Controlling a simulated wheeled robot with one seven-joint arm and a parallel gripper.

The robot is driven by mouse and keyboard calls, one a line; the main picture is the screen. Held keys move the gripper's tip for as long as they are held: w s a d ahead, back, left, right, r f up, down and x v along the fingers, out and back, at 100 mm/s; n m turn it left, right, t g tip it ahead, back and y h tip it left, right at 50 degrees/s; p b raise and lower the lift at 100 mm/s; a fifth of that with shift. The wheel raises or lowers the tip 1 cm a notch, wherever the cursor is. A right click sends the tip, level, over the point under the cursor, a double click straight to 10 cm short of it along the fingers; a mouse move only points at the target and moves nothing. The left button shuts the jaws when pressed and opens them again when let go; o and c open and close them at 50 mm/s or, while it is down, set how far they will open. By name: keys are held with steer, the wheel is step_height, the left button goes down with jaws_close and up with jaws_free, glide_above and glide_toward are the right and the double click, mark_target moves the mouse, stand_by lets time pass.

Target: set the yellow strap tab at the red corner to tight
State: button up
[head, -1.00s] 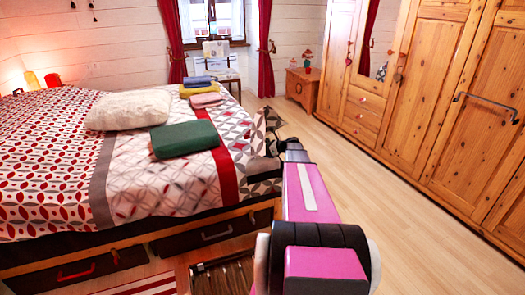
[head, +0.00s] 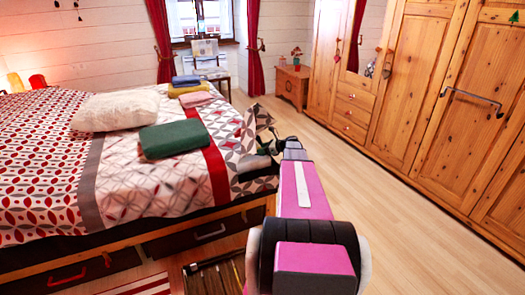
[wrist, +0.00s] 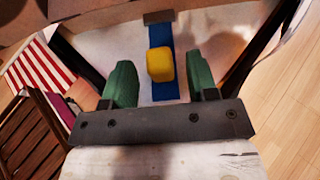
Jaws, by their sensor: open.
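The yellow strap tab (wrist: 160,65) is a small rounded block on a blue strap (wrist: 164,92) in the wrist view. The strap runs over a pale cloth surface, up to a brown-grey piece (wrist: 158,17) at its far end. My gripper (wrist: 160,78) is open, with one green finger on each side of the tab and a visible gap on both sides. I cannot tell the height of the fingers over the strap. No red corner marker shows clearly. In the head view my arm reaches to the near right end of the bed (head: 90,170); tab and strap are not visible there.
A green folded item (head: 175,139) and a white pillow (head: 115,110) lie on the bed. A dark slatted item (head: 215,275) and a striped rug (head: 140,285) are on the floor beside it. Wooden wardrobes (head: 450,110) line the right; the floor between is clear.

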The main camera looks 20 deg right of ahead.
steer(key=v, duration=1)
steer(key=shift+s+d, duration=0.2)
